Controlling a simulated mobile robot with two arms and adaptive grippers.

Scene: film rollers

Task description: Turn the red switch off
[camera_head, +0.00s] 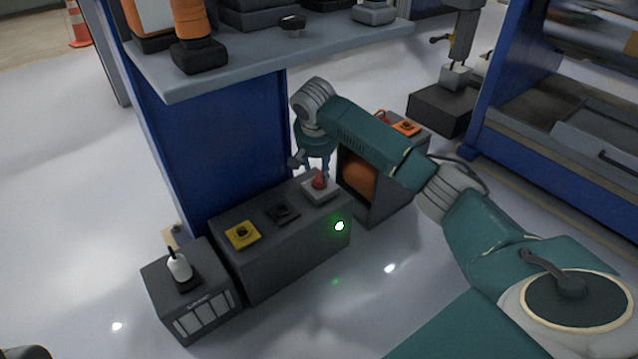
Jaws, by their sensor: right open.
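The red switch (319,181) is a small red knob on a light grey square base, at the right end of the top of a dark grey control box (290,245). A bright green light shows on the box's front face, below the switch. My right gripper (317,172) points down from the end of my teal right arm, directly over and around the red switch, its fingers apart. I cannot tell whether a finger touches the knob. My left gripper is not in view.
On the same box are a black switch (282,212) and a yellow-based switch (242,234). A smaller box (190,290) with a white-topped lever (179,266) stands to the left. A blue column (215,150) and grey shelf (270,65) rise behind. A cabinet (377,200) stands right.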

